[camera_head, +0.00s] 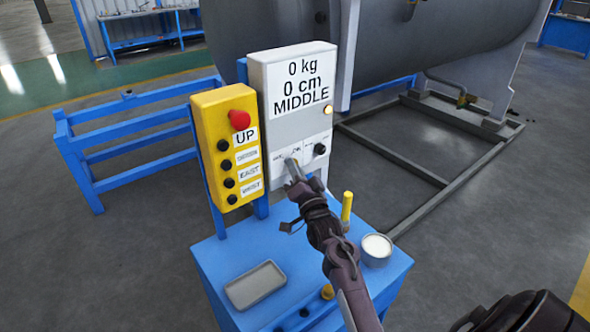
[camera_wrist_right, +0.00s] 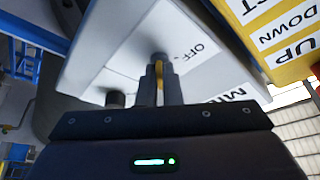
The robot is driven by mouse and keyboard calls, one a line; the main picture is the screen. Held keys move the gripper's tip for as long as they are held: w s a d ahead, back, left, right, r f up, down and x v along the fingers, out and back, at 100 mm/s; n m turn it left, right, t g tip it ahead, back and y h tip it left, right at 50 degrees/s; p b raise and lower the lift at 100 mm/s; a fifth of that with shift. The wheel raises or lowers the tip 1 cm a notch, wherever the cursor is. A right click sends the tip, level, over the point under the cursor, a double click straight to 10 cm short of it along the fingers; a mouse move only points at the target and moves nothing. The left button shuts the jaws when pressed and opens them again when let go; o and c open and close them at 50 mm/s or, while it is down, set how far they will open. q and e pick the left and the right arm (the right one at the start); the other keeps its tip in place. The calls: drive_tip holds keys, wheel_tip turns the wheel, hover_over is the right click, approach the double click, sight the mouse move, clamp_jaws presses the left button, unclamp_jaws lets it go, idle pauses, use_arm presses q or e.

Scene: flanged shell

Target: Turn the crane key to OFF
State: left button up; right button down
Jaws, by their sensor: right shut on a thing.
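The crane key (camera_wrist_right: 160,76) shows as a yellowish sliver between the fingers of my right gripper (camera_wrist_right: 161,82) in the right wrist view. It sits at a round switch on the lower panel of the white control box (camera_head: 289,60). In the head view my right gripper (camera_head: 294,174) reaches up to this panel and is shut on the key, hiding most of it. An OFF label (camera_wrist_right: 198,49) is readable beside the switch in the wrist view. The key's exact angle is hard to tell. My left gripper is not in view.
A yellow button box (camera_head: 211,130) with a red stop button stands left of the white box. A black knob (camera_head: 320,149) is right of the key. The blue stand (camera_head: 215,262) holds a grey tray (camera_head: 255,286), a white-topped can (camera_head: 376,248) and a yellow upright piece (camera_head: 347,207).

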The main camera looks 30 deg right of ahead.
drive_tip(key=shift+d+r+n+g+y+b, duration=0.15)
drive_tip(key=shift+n+y+b, duration=1.8)
drive_tip(key=shift+n, duration=2.2)
drive_tip(key=shift+d+f+n+g+y+b, duration=0.15)
drive_tip(key=shift+n+y+b, duration=1.85)
drive_tip(key=shift+n, duration=2.2)
drive_tip(key=shift+d+r+n+g+y+b, duration=0.15)
drive_tip(key=shift+n+y+b, duration=1.8)
drive_tip(key=shift+n, duration=2.2)
drive_tip(key=shift+b, duration=0.3)
drive_tip(key=c, duration=1.6)
unclamp_jaws()
drive_tip(key=shift+w, duration=0.1)
